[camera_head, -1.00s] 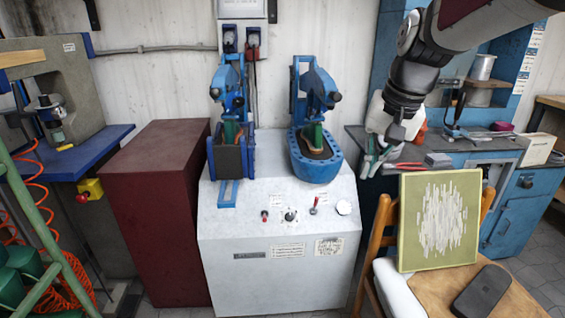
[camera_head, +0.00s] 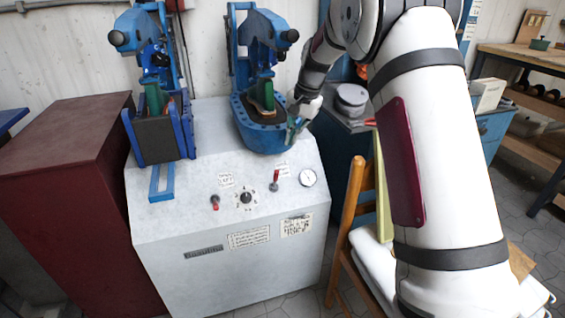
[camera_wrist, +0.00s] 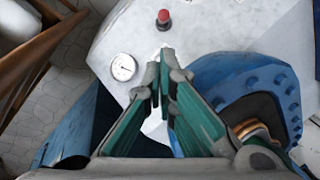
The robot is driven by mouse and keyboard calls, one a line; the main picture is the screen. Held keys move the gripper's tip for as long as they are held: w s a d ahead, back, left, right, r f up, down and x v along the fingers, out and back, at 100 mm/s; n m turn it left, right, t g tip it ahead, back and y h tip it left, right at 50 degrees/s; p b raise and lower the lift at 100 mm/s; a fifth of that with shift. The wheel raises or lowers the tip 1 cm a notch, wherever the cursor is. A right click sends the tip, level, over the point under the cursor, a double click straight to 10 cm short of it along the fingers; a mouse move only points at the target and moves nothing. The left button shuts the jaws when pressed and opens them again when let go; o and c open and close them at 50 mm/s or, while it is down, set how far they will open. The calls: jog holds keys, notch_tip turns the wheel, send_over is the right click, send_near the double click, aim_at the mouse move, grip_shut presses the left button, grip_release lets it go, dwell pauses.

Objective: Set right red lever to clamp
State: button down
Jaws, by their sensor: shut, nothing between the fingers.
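The right red lever (camera_head: 275,179) stands on the white machine's sloping control panel (camera_head: 182,225), between a dial knob (camera_head: 246,198) and a round gauge (camera_head: 308,178). Its red handle points up in the head view. In the wrist view the red lever (camera_wrist: 163,18) is seen nearly end-on, beyond my fingertips. My gripper (camera_head: 293,132) is shut and empty above the panel's back right edge, beside the right blue press, apart from the lever. Its green-padded fingers (camera_wrist: 161,62) meet in the wrist view.
The right blue press (camera_head: 262,135) stands close beside my gripper. The left press (camera_head: 160,140) is farther off. Another red-tipped lever (camera_head: 215,202) is left of the dial. A wooden chair (camera_head: 345,225) stands right of the machine. The panel's front is clear.

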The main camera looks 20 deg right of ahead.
jog(key=b, duration=0.3)
send_near(276, 179)
jog(key=w+d+f, duration=0.1)
jog(key=w+f, duration=0.2)
jog(key=f, duration=0.2)
jog(key=shift+w+d, duration=0.4)
jog(key=shift+s+f, duration=0.1)
jog(key=shift+f, duration=0.05)
jog(key=shift+s+t+b, duration=0.25)
jog(key=shift+t+b, duration=0.15)
jog(key=shift+b, duration=0.15)
